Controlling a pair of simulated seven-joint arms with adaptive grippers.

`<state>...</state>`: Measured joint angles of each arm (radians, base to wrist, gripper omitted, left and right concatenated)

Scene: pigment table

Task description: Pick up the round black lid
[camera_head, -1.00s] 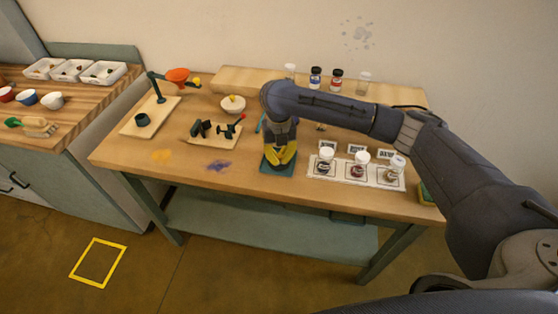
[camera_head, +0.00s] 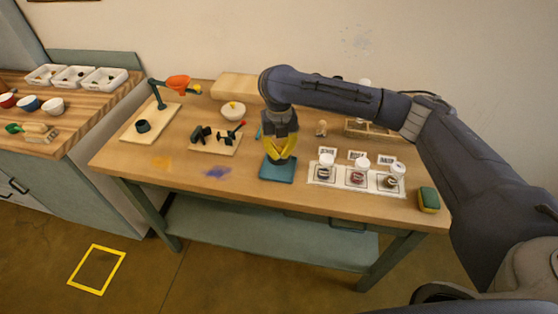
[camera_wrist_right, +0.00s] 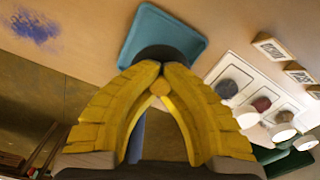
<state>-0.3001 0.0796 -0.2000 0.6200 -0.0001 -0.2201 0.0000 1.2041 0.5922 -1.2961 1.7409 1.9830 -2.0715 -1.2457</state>
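The round black lid (camera_wrist_right: 165,54) shows in the right wrist view just beyond my fingertips, over the teal mat (camera_wrist_right: 188,38). My right gripper (camera_wrist_right: 157,72) has its yellow fingers brought together at the lid, shut on it. A small tan round piece shows between the fingers. In the head view my right gripper (camera_head: 281,155) hangs just above the teal mat (camera_head: 278,176), with the dark lid at its tips, mostly hidden by the fingers. My left gripper is not in view.
A white card with several jars (camera_head: 357,176) lies right of the mat. A green and yellow sponge (camera_head: 428,200) sits at the right edge. A small board with dark parts (camera_head: 216,145) and a pale bowl (camera_head: 233,111) stand to the left.

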